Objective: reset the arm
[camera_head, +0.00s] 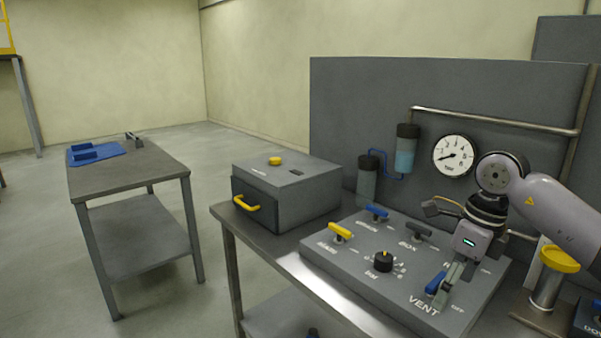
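My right arm (560,215) comes in from the right edge and bends down over the sloped grey control panel (340,262). My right gripper (446,290) points down at the panel's front right, right beside the blue VENT lever (436,283). Its fingers look close together, but I cannot tell whether they are shut, or whether they touch the lever. My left arm and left gripper are not in view.
The panel also has a yellow lever (340,231), a blue lever (376,212), a dark lever (418,230) and a black knob (383,261). A grey box (290,190) with a yellow handle stands left. A yellow-topped post (548,285) stands close right. A pressure gauge (453,155) hangs behind.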

